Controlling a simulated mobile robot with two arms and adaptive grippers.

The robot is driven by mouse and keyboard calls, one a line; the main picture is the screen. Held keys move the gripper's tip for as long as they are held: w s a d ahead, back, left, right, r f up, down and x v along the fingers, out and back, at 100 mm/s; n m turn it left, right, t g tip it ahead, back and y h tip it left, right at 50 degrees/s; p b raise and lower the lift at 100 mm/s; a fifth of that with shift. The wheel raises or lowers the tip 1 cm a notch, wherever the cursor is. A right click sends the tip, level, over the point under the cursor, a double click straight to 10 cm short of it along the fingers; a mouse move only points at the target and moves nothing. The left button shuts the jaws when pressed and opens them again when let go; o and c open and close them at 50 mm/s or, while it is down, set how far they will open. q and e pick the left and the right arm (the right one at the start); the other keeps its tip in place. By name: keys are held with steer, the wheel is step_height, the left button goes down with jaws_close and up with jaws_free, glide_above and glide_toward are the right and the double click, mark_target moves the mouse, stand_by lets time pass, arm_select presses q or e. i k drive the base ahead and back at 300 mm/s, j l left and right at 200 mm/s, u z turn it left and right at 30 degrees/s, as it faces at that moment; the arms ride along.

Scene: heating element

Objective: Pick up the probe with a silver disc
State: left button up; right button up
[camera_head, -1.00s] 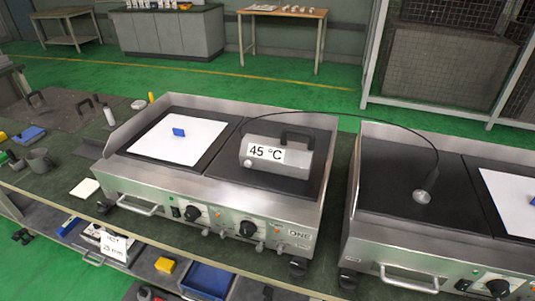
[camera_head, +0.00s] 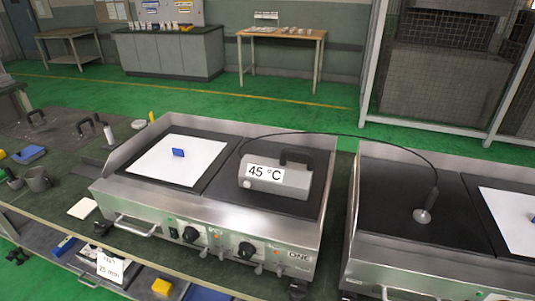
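The probe with a silver disc (camera_head: 423,214) stands on the dark left plate of the right-hand griddle, its disc down on the surface and its dark handle tilted up to the right. A thin black cable runs from the handle in an arc to the left, to a grey meter box (camera_head: 277,176) labelled "45 °C" with a black handle. The meter sits on the right plate of the left-hand griddle (camera_head: 222,215). Neither of my grippers shows in this view.
White sheets (camera_head: 162,165) with small blue pieces lie on both griddles. The griddles' raised steel walls and a narrow gap separate them. A grey mug (camera_head: 38,179), a white pad (camera_head: 83,208) and several small items sit on the left of the bench.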

mark_target(422, 216)
steer(key=l+z, duration=0.1)
steer(key=z, duration=0.65)
steer(key=l+z, duration=0.15)
steer(key=z, duration=0.2)
